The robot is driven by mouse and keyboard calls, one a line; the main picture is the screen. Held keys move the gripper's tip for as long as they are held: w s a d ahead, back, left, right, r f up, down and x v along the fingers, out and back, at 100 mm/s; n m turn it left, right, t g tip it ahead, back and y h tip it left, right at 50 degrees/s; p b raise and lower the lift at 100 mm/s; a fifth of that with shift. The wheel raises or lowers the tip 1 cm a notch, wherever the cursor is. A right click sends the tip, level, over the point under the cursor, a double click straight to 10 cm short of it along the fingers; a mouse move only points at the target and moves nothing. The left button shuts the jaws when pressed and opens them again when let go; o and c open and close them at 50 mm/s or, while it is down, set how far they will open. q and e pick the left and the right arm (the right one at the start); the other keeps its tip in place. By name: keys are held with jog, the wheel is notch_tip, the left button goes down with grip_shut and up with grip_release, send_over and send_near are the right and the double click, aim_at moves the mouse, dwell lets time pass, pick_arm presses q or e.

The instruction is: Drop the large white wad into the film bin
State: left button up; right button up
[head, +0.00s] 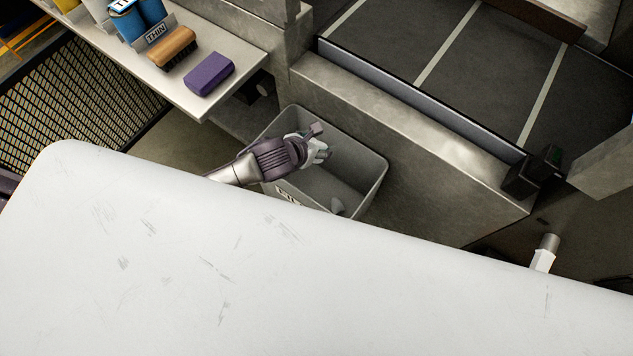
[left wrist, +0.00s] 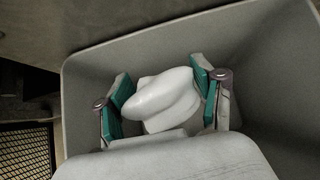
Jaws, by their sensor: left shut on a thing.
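The film bin (head: 372,182) is a grey open-topped tub on the floor with a partly hidden label on its near wall. Its wall (left wrist: 90,68) surrounds my gripper in the left wrist view. My left gripper (head: 318,146) reaches over the bin's opening from the left. In the left wrist view my left gripper (left wrist: 162,84) has its teal pads shut on the large white wad (left wrist: 165,95), a smooth, lumpy bundle. The wad is mostly hidden by the gripper in the head view. My right gripper is not identifiable in either view.
A small pale piece (head: 337,207) lies inside the bin. A dark belt conveyor (head: 450,70) with a metal side stands behind the bin.

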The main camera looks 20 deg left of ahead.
pick_arm(q)
jog(key=o, duration=1)
jog(key=v, duration=1.2)
